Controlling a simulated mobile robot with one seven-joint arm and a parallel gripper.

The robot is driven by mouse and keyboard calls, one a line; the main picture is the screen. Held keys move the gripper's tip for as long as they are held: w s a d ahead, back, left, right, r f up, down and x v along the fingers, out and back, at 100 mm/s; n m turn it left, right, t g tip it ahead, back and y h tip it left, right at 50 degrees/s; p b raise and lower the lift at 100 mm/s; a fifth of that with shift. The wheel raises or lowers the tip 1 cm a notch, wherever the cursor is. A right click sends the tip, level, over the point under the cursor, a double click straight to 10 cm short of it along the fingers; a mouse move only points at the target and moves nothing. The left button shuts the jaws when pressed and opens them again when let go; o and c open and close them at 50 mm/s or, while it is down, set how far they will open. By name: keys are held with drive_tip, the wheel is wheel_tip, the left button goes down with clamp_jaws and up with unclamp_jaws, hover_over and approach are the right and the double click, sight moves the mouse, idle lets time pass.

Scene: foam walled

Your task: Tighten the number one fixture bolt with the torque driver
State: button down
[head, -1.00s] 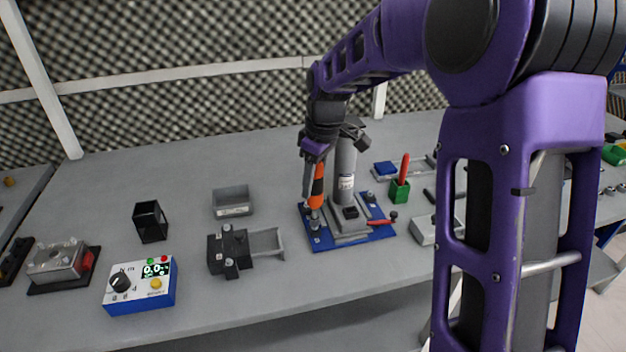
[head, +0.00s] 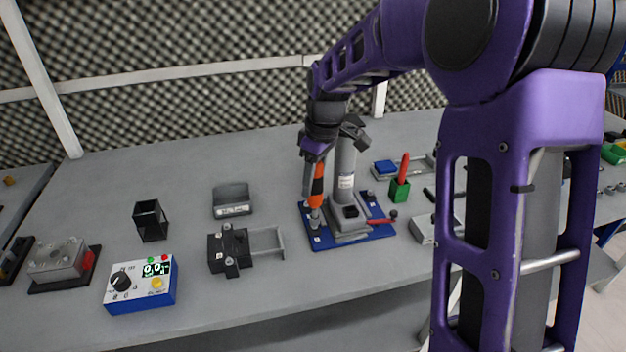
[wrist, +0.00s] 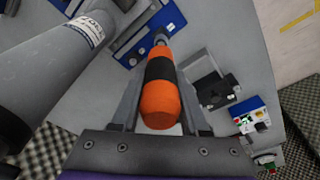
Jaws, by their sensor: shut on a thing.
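My gripper (head: 316,168) is shut on the torque driver (head: 317,188), which has an orange and black handle. In the wrist view the driver (wrist: 160,88) lies between the two fingers of my gripper (wrist: 160,105), its shaft pointing away from me. In the head view the driver stands nearly upright over the front left part of the blue fixture plate (head: 345,242). Its tip is down at a bolt position by the plate's left edge; I cannot tell whether it is seated on the bolt. The plate (wrist: 172,18) also shows in the wrist view.
A grey column (head: 345,175) rises from the plate, close beside my gripper. A red-handled lever (head: 382,220) is at the plate's right. A black clamp (head: 229,250), grey bin (head: 233,201), black cup (head: 151,221), blue-white meter (head: 140,286) and green holder (head: 399,190) stand around. Bench front is clear.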

drive_tip(key=shift+f, duration=0.75)
idle(2.5)
